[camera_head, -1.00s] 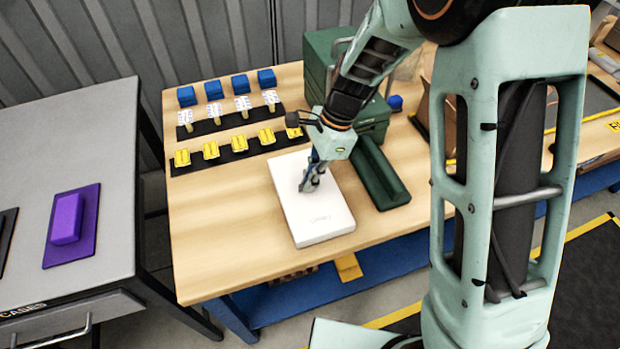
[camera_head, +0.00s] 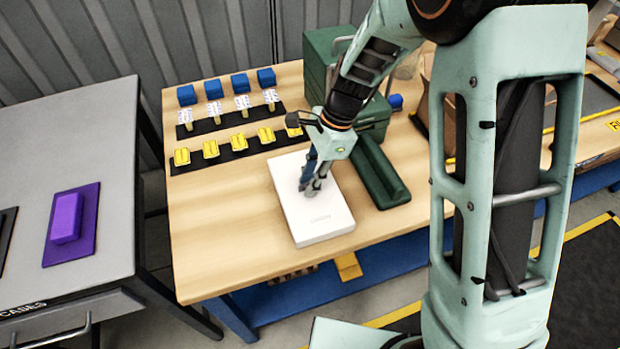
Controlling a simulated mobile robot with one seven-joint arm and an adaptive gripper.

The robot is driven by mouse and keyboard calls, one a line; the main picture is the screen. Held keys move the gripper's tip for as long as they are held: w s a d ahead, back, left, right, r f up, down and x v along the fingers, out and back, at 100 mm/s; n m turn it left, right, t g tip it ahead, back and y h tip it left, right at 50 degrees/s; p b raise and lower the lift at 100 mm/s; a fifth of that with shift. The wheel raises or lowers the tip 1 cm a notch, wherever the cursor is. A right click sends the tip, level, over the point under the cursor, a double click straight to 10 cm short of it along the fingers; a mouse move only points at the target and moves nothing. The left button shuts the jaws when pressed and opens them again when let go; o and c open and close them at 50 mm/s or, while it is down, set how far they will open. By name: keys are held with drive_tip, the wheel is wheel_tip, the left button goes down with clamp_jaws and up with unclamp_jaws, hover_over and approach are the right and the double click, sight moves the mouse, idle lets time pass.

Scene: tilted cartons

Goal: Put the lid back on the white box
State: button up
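The fingers show as two dark and grey parts, small and partly overlapping. I cannot tell whether they touch the box or hold anything.
Black strips (camera_head: 238,147) with yellow pieces, white-topped pieces and blue blocks (camera_head: 240,84) stand at back left. The table's front left is clear. A grey bench (camera_head: 110,200) holds a purple block (camera_head: 67,218).

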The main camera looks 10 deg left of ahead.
drive_tip(key=shift+r, duration=0.15)
drive_tip(key=p+v, duration=0.2)
drive_tip(key=v, duration=0.4)
drive_tip(key=a+p+v, duration=0.1)
drive_tip(key=p+v, duration=0.1)
drive_tip(key=v, duration=0.4)
drive_tip(key=s+p+v, duration=0.1)
drive_tip(key=p+v, duration=0.1)
drive_tip(key=v, duration=0.4)
drive_tip(key=shift+a+r+p, duration=0.1)
drive_tip(key=shift+r+p, duration=0.2)
drive_tip(key=shift+r, duration=0.25)
